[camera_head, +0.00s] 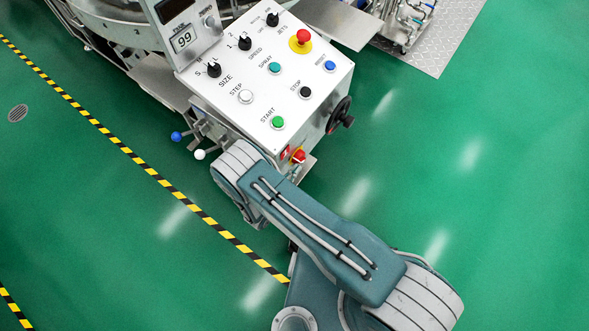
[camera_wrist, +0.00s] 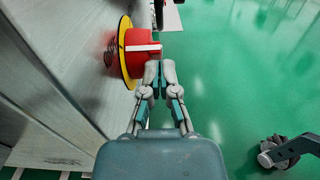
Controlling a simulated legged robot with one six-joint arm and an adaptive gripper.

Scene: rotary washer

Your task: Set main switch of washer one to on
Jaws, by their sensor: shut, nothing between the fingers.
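The main switch is a red rotary knob (camera_wrist: 143,47) with a white bar across its face, on a round yellow plate (camera_wrist: 126,52). In the wrist view it stands out from the grey side wall of the washer. The bar lies nearly level in that view. In the head view the red knob (camera_head: 299,156) shows small on the side of the washer's white control box, just beyond my arm. My gripper (camera_wrist: 159,68) is shut and empty, its fingertips at the near edge of the knob. I cannot tell whether they touch it. My arm hides the gripper in the head view.
The control box panel (camera_head: 287,96) carries several knobs and buttons, with a red emergency stop (camera_head: 303,36) on top. A black handwheel (camera_head: 339,115) sticks out on its right side. Blue (camera_head: 176,136) and white ball-ended levers sit left. Green floor is open to the right.

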